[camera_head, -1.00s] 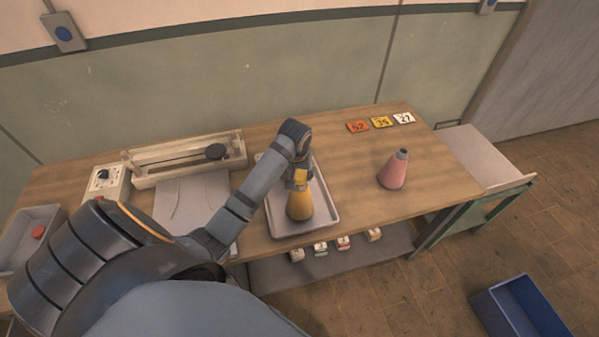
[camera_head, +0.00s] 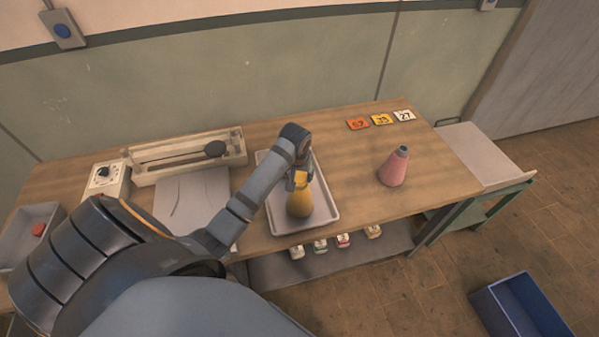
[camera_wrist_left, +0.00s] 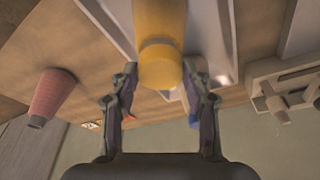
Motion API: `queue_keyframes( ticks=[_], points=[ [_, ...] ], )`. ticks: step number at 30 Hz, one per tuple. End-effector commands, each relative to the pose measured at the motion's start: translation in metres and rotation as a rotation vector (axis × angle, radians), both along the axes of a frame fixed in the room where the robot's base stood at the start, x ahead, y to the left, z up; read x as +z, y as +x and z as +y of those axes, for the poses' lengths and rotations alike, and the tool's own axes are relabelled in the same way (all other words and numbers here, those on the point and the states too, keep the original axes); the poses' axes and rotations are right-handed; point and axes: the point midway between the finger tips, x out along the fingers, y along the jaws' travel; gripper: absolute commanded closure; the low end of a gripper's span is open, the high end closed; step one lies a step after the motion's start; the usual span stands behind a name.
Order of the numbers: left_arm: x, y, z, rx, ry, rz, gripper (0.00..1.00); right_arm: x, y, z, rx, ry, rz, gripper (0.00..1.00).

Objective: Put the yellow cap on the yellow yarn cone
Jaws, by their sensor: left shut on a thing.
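The yellow yarn cone (camera_head: 299,204) stands upright on the pale tray on the table; its wide body shows in the left wrist view (camera_wrist_left: 160,20). The yellow cap (camera_wrist_left: 160,66) is between the two fingers of my left gripper (camera_wrist_left: 160,76), which is shut on it. In the head view the cap (camera_head: 300,178) is right at the cone's top, in line with it. The gripper (camera_head: 298,181) partly hides the contact, so I cannot tell whether the cap is fully seated. My right gripper is out of view.
The tray (camera_head: 326,212) lies on the wooden table. A pink cone (camera_head: 393,168) stands to its right, near number cards (camera_head: 381,119). A grey bin (camera_head: 18,237) holds a red piece (camera_head: 38,229) at left. A blue bin (camera_head: 520,305) is on the floor.

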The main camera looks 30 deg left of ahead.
Motion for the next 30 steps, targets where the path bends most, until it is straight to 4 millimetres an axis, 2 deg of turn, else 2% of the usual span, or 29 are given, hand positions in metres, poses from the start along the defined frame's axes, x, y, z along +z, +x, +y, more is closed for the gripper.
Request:
queue_keyframes(
  ticks=[5, 6, 12, 20, 23, 26, 30],
  points=[
    [-0.008, -0.001, 0.0, 0.0, -0.001, 0.002, 0.69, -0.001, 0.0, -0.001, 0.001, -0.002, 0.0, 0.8],
    [-0.008, 0.0, 0.0, 0.0, -0.001, 0.002, 0.51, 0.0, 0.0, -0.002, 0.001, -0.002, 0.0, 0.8],
    [-0.008, 0.0, 0.0, 0.0, 0.0, 0.001, 0.26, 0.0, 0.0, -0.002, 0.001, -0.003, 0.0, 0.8],
    [-0.008, 0.0, 0.0, 0.0, 0.0, 0.0, 0.26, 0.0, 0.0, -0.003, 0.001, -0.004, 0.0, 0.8],
    [-0.002, -0.001, 0.0, 0.0, 0.001, -0.002, 0.26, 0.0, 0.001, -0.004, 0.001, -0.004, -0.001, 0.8],
    [0.014, -0.004, -0.002, 0.0, 0.002, -0.005, 0.26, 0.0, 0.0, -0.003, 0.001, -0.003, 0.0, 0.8],
    [0.048, -0.013, -0.005, -0.001, 0.003, -0.005, 0.26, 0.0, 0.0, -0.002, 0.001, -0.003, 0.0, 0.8]
  ],
)
